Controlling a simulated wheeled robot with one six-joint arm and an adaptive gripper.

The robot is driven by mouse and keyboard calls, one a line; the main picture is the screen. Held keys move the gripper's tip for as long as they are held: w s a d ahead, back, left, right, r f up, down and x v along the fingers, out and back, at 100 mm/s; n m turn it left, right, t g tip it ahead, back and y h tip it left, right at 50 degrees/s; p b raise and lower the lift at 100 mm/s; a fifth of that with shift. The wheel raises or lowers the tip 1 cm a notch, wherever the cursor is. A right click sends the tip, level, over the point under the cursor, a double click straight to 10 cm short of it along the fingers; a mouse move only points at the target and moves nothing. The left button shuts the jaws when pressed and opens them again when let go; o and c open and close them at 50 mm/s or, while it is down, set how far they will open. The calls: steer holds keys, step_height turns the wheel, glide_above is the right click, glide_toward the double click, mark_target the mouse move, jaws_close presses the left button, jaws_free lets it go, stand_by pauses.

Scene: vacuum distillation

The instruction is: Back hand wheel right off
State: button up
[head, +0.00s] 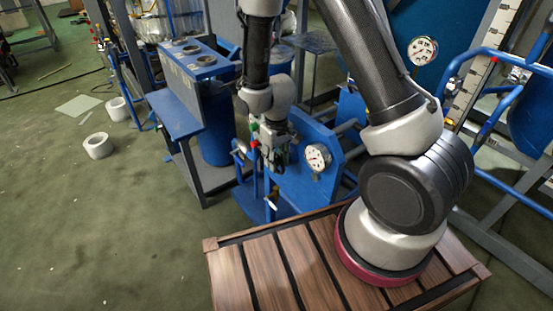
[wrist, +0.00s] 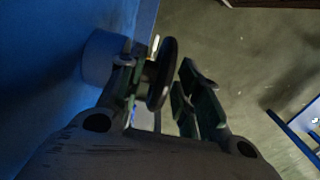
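A dark round hand wheel (wrist: 161,74) shows nearly edge-on in the wrist view, beside a blue panel and a pale blue-grey cylindrical fitting (wrist: 101,57). My gripper (wrist: 160,85) is open, with one finger on each side of the wheel. In the head view my gripper (head: 272,156) points down beside the blue panel (head: 318,185). I cannot make out the wheel there, as my gripper and arm cover that spot.
A white dial gauge (head: 317,158) is on the panel just right of my gripper. A blue stand with a tray (head: 176,113) is to the left. Blue pipes and a second gauge (head: 422,50) are at the right.

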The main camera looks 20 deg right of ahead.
steer(key=shift+c, duration=0.2)
jaws_close()
steer(key=shift+w, duration=0.1)
steer(key=shift+w+a+g, duration=0.1)
steer(key=shift+w+g, duration=0.05)
steer(key=shift+g, duration=0.55)
steer(key=shift+g+h, duration=0.5)
steer(key=shift+g, duration=0.3)
steer(key=shift+o, duration=0.2)
jaws_free()
